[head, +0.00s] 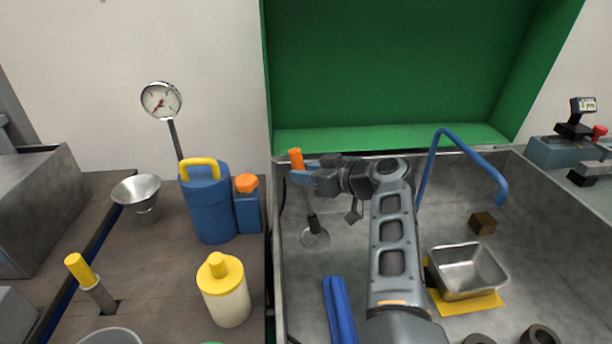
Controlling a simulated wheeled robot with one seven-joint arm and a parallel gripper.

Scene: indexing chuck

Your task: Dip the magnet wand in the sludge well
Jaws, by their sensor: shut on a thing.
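My gripper (301,178) is at the left side of the metal tray, its blue fingers shut on an orange-handled wand (296,158), which I take to be the magnet wand. The wand is nearly upright, its handle top above the fingers and its dark shaft running down below them. The shaft's lower end meets a round grey disc shape (316,239) low in the tray. I cannot tell whether this disc is the wand's tip or the sludge well's opening. No sludge can be made out.
The metal tray (540,200) holds a blue curved pipe (468,150), a brown block (482,223), a metal pan (468,270) and a blue bar (340,310). On the left bench stand a blue can (208,205), a cream bottle (226,295), a funnel (140,195) and a yellow-handled tool (82,270).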

